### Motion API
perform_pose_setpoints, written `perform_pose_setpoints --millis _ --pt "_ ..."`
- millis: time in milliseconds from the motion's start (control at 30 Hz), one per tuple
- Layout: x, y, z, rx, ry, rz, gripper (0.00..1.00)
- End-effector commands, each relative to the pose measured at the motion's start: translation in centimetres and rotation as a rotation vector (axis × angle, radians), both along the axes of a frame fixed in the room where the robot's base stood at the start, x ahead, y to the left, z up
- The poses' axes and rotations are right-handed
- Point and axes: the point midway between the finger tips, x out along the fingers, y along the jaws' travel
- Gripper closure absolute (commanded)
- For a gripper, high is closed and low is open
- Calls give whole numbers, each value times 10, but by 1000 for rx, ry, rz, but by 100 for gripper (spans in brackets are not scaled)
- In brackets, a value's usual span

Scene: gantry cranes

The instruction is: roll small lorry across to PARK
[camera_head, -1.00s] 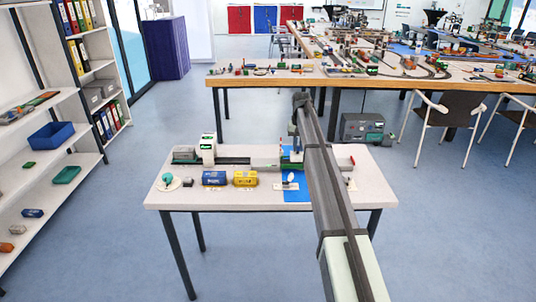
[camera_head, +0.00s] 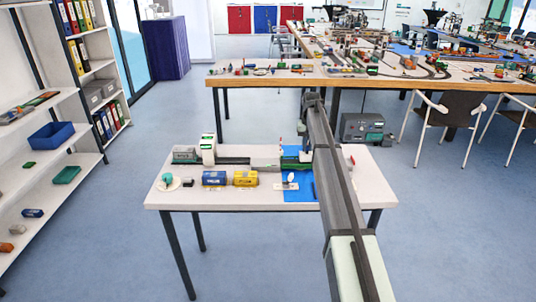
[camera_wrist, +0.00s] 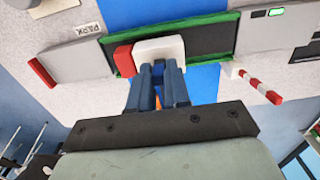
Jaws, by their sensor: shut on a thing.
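The small lorry, with a red cab (camera_wrist: 124,61) and a white body (camera_wrist: 158,48), is on a dark, green-edged deck (camera_wrist: 209,37) in the wrist view. The PARK label (camera_wrist: 89,29) lies to the left, beside a grey ramp-like block (camera_wrist: 77,61). In the head view my arm blocks a clear sight of the lorry.
A red-and-white post (camera_wrist: 258,86) stands right of the lorry; a red-and-white piece (camera_wrist: 43,73) is at far left. On the table (camera_head: 255,202) are a blue block (camera_head: 214,178), a yellow block (camera_head: 246,178) and a white-and-green crane-like tower (camera_head: 208,149).

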Motion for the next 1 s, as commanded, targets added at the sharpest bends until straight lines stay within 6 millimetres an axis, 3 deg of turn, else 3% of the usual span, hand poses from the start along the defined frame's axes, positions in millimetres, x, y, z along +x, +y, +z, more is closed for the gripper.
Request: perform_pose_setpoints --millis 1000 --pt "0 -41 0 0 -1 0 100"
